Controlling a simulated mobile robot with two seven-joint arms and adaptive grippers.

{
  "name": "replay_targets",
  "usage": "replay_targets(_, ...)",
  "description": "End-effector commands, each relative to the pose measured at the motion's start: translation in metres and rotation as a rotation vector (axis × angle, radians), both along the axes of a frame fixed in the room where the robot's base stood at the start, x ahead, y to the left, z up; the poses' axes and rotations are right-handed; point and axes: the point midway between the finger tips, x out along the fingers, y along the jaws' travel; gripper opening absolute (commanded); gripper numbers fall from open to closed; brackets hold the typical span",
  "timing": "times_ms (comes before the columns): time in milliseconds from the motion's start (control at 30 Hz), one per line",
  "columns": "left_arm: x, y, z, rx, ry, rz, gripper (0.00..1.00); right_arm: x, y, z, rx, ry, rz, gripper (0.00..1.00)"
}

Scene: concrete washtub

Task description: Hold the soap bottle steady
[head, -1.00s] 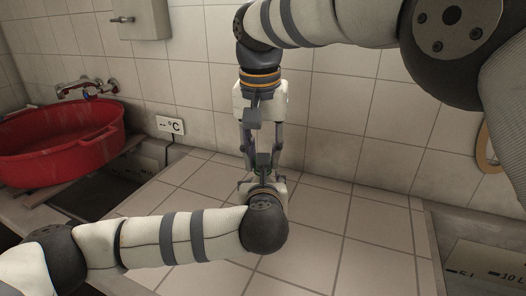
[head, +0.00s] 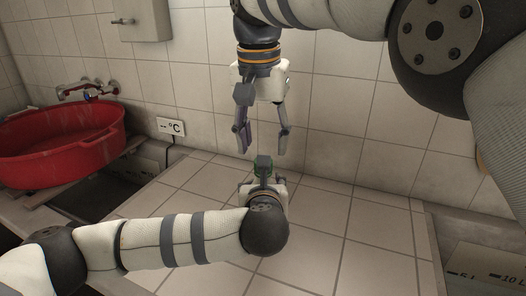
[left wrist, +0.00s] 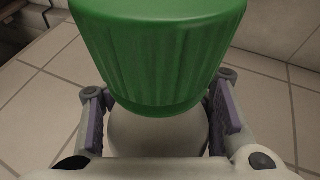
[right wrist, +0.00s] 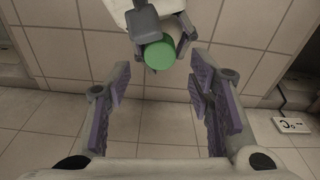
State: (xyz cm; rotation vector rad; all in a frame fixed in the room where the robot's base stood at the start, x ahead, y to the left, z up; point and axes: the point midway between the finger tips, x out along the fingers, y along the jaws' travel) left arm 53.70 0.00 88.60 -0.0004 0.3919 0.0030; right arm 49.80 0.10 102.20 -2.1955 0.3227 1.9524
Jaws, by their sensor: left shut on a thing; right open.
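The soap bottle shows in the left wrist view as a large ribbed green cap (left wrist: 160,50) above a pale body (left wrist: 158,132). My left gripper (left wrist: 160,125) is shut on the body, with a purple pad at each side. In the head view my left gripper (head: 263,178) is low over the tiled counter, mostly hidden by my own arm, with a bit of green at its top. My right gripper (head: 262,145) hangs above it, open and empty, fingers pointing down. In the right wrist view the green cap (right wrist: 159,55) is beyond the open fingers, apart from them.
A red tub (head: 60,145) stands at the left, by a wall tap (head: 88,90). The tiled counter (head: 350,225) is clear to the right of my left gripper.

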Motion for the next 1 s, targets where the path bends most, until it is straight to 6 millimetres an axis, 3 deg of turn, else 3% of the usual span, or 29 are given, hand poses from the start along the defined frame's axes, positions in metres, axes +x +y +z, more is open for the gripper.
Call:
replay_targets(333,-0.0001,-0.0002,0.0001,0.0,0.0,-0.001,0.0,-0.0004,-0.0003,0.0095,-0.001,0.001,0.001,0.48)
replay_targets(433,-0.0001,-0.0002,0.0001,0.0,0.0,0.0,0.0,-0.0004,-0.0003,0.0094,-0.001,0.001,0.001,0.71)
replay_targets(667,0.0,-0.0001,0.0002,0.0,-0.001,0.0,0.0,-0.0004,-0.0005,0.0094,-0.001,0.001,0.001,0.71)
replay_targets(700,0.0,-0.0001,0.0002,0.0,-0.001,0.0,0.5,-0.0004,-0.0005,0.0094,-0.001,0.001,0.001,0.71)
replay_targets(800,0.0,-0.0001,0.0003,0.0,-0.001,0.0,0.73,-0.0004,-0.0005,0.0094,-0.001,0.001,0.001,0.71)
replay_targets(1000,0.0001,-0.0001,0.0002,0.0,0.0,0.0,0.75,-0.0003,-0.0005,0.0093,-0.001,0.001,0.001,0.71)
